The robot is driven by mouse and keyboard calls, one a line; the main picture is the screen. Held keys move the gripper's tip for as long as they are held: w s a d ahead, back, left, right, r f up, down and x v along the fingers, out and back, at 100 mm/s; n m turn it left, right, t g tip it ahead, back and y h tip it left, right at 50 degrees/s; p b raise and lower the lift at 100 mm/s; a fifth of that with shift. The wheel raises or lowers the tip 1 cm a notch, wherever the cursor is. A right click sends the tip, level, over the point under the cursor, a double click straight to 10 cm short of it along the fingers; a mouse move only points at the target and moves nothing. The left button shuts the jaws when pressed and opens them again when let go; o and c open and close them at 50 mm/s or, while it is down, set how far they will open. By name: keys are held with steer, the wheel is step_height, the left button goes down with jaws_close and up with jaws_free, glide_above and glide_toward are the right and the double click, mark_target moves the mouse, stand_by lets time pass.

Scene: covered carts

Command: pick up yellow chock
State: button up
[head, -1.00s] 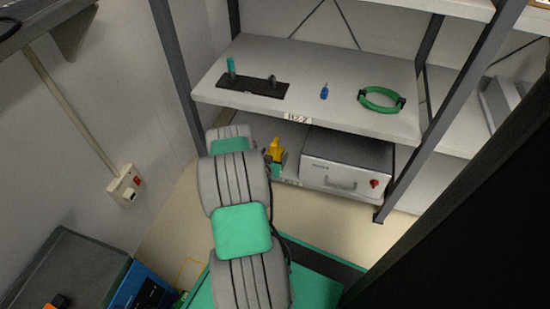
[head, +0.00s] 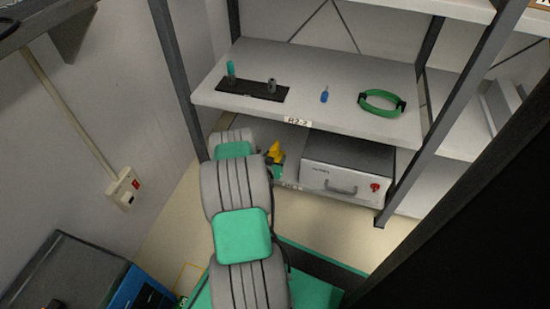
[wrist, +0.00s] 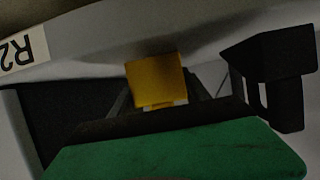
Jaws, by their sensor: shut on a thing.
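The yellow chock (head: 275,152) is at the left of the lower shelf, beside the grey box, partly hidden by my arm. It also shows in the wrist view (wrist: 156,80), where it sits between the dark fingers of my gripper (wrist: 158,102). My gripper is shut on it. The green body of my gripper covers the bottom of the wrist view. The fingers' contact with the chock is dim and partly hidden, and I cannot tell whether the chock is clear of the shelf.
The upper shelf (head: 340,112) hangs close over the gripper; its label (wrist: 22,52) is near in the wrist view. A grey box (head: 345,165) stands just right of the chock. Shelf posts (head: 178,75) rise on both sides. A black holder, blue item and green ring lie above.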

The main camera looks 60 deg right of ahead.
jaws_close()
steer(key=shift+r, duration=0.1)
